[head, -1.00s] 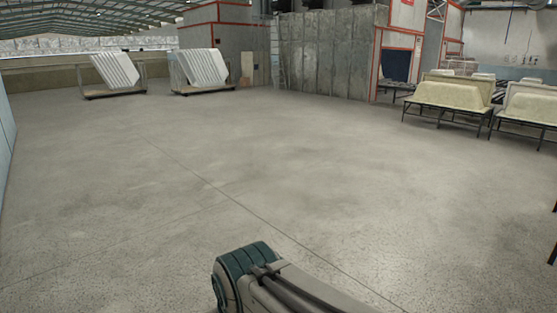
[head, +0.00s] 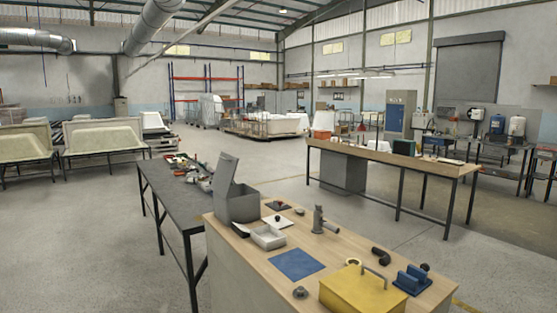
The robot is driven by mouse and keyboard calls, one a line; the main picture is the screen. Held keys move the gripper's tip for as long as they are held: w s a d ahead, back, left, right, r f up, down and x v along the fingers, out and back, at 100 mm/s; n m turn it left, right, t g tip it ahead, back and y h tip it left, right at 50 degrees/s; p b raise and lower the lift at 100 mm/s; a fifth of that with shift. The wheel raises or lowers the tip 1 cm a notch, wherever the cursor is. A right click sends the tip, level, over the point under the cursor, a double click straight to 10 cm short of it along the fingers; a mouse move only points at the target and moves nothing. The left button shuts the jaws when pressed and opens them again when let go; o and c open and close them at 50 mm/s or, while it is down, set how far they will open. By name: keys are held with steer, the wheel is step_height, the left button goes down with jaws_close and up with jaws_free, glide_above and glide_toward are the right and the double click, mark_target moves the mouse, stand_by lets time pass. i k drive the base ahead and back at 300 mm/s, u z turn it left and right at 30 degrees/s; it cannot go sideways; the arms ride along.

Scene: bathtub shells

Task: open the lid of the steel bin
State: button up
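A dark grey metal box, which looks like the steel bin (head: 238,208), stands at the far left end of the wood-topped bench in the head view. Its lid (head: 226,174) is hinged up and stands steeply tilted above the box's left side. The inside of the box is hidden by its front wall. My gripper is not in view, so its state and its distance from the bin do not show.
A dark table (head: 168,200) stands left. Floor (head: 90,240) is clear further left.

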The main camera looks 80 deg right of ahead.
mark_target(227, 165)
steer(key=z, duration=1.95)
steer(key=i, duration=2.35)
steer(key=u, duration=0.2)
